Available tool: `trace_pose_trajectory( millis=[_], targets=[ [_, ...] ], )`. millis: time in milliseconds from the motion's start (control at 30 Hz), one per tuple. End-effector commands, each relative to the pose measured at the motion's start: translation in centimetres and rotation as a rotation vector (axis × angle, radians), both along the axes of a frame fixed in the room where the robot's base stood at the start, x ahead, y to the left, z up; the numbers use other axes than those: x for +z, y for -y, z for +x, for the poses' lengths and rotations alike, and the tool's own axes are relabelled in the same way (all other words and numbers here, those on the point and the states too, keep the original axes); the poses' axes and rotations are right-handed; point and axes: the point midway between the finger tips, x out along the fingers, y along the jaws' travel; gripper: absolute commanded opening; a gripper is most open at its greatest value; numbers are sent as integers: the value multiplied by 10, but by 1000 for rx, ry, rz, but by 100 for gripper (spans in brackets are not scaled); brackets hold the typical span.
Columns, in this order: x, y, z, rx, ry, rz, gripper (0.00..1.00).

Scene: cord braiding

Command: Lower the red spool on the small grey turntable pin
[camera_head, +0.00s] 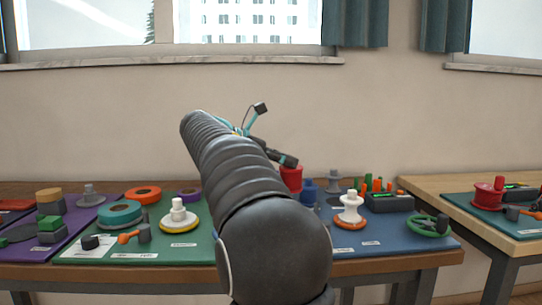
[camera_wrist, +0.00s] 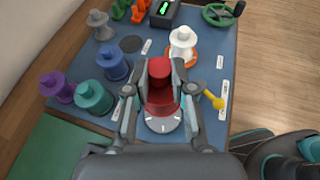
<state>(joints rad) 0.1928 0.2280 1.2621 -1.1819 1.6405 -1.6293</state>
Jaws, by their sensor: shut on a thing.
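The red spool (camera_wrist: 160,98) is upright between the two fingers of my gripper (camera_wrist: 162,84) in the wrist view, and the gripper is shut on it. The small grey turntable (camera_wrist: 163,124) shows as a pale marked disc at the spool's near side. The spool covers its middle, so the pin is hidden and I cannot tell how high the spool is above it. In the head view the red spool (camera_head: 291,177) shows just past my arm, which hides most of my gripper and the turntable.
A blue spool (camera_wrist: 112,63), a teal spool (camera_wrist: 93,97) and a purple spool (camera_wrist: 57,87) stand to the left on the blue mat (camera_wrist: 214,62). A white spool (camera_wrist: 183,42) on an orange disc stands beyond. A yellow-knobbed crank (camera_wrist: 215,101) is close on the right.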

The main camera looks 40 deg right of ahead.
Motion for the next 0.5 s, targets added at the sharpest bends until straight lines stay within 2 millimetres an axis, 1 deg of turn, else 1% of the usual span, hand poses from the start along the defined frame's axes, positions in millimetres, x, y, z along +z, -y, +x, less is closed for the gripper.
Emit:
trace_pose_trajectory(
  millis=[167,500],
  targets=[
    [-7,2,-1,-4,0,0,0],
    [-39,2,-1,-4,0,0,0]
  ],
)
